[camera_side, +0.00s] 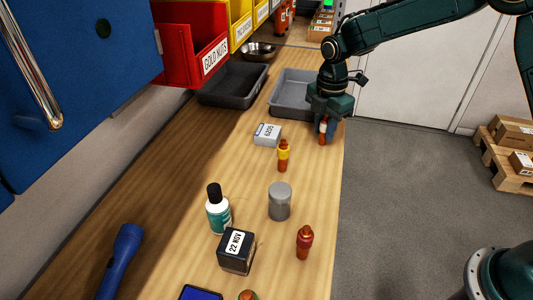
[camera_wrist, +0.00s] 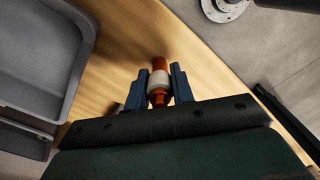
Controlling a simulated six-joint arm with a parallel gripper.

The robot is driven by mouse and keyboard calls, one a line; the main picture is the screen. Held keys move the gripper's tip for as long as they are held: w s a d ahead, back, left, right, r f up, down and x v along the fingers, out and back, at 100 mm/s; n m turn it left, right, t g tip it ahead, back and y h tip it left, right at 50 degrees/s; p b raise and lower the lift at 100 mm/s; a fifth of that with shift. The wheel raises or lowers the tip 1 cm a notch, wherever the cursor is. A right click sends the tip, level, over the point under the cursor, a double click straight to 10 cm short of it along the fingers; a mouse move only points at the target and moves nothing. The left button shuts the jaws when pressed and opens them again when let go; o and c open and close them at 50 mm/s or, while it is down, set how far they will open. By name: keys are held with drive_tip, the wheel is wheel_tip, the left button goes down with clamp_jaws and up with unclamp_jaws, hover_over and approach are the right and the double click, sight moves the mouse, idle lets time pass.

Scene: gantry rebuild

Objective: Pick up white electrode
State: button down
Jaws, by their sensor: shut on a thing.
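The white electrode (camera_wrist: 158,82) is an orange-brown piece with a white band, seen in the wrist view between the two blue fingers of my gripper (camera_wrist: 160,88). My gripper is shut on it around the white band. In the side view my gripper (camera_side: 327,124) is at the far right edge of the bench, and the electrode (camera_side: 322,136) shows partly between its fingers, low over the wood. I cannot tell whether it touches the bench. Part of the electrode is hidden by the fingers.
A yellow-banded electrode (camera_side: 283,155) and a red one (camera_side: 304,242) stand on the bench. A white box (camera_side: 267,134), grey cylinder (camera_side: 279,201), bottle (camera_side: 218,210) and black box (camera_side: 237,252) stand nearby. A grey tray (camera_side: 283,108) lies behind, left of my gripper.

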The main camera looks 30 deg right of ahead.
drive_tip(key=shift+r, duration=0.1)
wheel_tip(320, 180, up, 20)
idle(0.8)
drive_tip(key=shift+w, duration=0.1)
idle(0.5)
